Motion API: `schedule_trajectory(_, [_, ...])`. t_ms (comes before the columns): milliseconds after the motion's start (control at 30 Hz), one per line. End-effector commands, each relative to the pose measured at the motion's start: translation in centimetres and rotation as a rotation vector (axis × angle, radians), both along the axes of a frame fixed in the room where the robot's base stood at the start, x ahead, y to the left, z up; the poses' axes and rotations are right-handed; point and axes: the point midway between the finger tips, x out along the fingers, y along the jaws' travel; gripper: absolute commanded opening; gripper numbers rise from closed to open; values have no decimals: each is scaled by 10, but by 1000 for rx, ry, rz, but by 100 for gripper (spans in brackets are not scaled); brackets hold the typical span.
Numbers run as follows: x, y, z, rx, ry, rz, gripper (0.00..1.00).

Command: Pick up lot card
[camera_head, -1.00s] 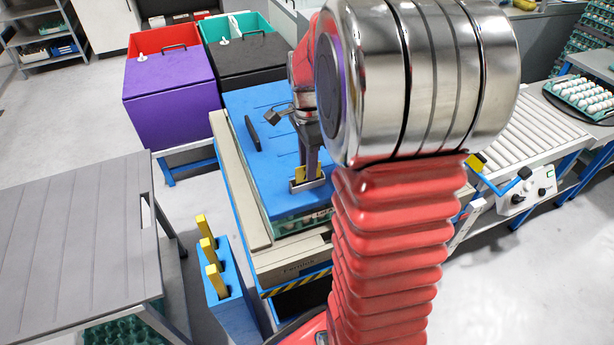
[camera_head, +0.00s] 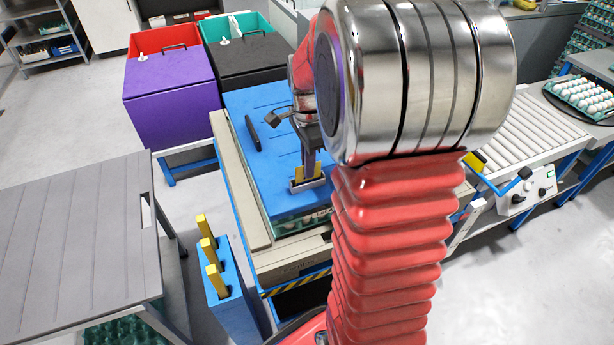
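My gripper (camera_head: 309,160) points down over the blue lid on the bench at the centre. Its tip is at a small metal holder (camera_head: 308,184) near the lid's front edge. A yellow piece (camera_head: 297,173), perhaps the lot card, shows beside and behind the finger at the holder. I cannot tell whether the fingers are around it or closed on it. My arm hides the right side of this spot.
The blue lid (camera_head: 262,165) covers a stack with a dark handle-like piece (camera_head: 252,133) on it. A blue stand (camera_head: 230,300) with yellow upright pieces is front left. Purple (camera_head: 172,95) and black (camera_head: 245,62) bins stand behind. A roller conveyor (camera_head: 530,125) is at right.

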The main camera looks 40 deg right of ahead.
Motion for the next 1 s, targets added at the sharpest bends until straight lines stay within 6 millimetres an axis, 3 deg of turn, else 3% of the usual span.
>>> schedule_trajectory(600, [0, 0, 5, 0, -1, 0, 0])
schedule_trajectory(767, [1, 0, 22, -2, -3, 0, 0])
schedule_trajectory(1000, [1, -1, 64, -2, -4, 0, 0])
